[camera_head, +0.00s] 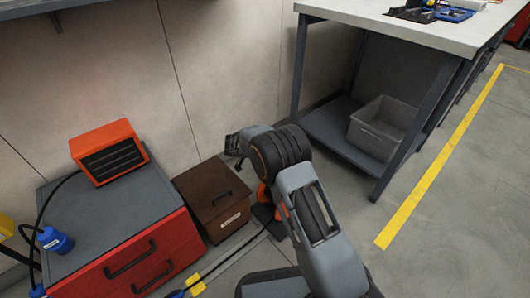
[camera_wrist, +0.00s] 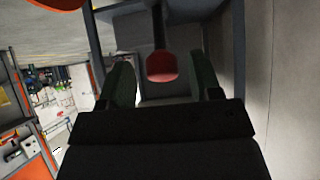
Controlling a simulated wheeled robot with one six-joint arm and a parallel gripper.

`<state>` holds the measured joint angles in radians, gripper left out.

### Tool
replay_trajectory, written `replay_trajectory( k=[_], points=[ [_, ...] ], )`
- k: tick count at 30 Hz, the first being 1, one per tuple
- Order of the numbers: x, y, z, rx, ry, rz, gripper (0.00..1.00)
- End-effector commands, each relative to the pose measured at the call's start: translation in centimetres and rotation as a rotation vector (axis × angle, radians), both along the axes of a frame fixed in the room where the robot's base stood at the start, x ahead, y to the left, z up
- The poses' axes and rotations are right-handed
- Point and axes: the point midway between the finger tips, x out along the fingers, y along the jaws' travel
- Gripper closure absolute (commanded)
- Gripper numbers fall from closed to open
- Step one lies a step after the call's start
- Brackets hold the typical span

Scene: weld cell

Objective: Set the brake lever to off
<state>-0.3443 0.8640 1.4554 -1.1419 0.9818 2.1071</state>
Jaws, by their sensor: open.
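My gripper (camera_head: 233,145) is at the end of my arm, low near the wall, above the brown box. In the wrist view my gripper (camera_wrist: 162,76) shows two dark green fingers spread apart with nothing clamped. A red rounded end (camera_wrist: 162,67) on a dark stem shows between the fingers, apart from both; it looks like the lever's grip. Whether it is level with the fingertips or beyond them I cannot tell. I cannot make out the lever or its setting in the head view, where my arm covers part of the area.
A red drawer cabinet (camera_head: 112,222) carries an orange heater-like unit (camera_head: 108,152) and a blue connector (camera_head: 54,240). The brown box (camera_head: 212,198) stands beside it. A workbench (camera_head: 410,24) has a grey bin (camera_head: 382,127) on its lower shelf. Floor right of the yellow line (camera_head: 440,160) is clear.

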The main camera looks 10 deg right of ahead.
Motion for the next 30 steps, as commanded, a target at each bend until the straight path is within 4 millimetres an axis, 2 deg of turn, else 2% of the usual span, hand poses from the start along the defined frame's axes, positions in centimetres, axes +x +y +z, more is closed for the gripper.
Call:
replay_trajectory(
  k=[5,18,24,30],
  points=[
    [-0.6,1.1,1.3,0.000,0.000,0.004,0.42],
    [-4.4,6.7,6.8,0.001,-0.001,0.003,0.42],
    [-5.4,8.3,8.1,0.000,0.000,0.001,0.42],
    [-5.9,9.0,8.7,0.000,0.000,0.000,0.42]
  ],
)
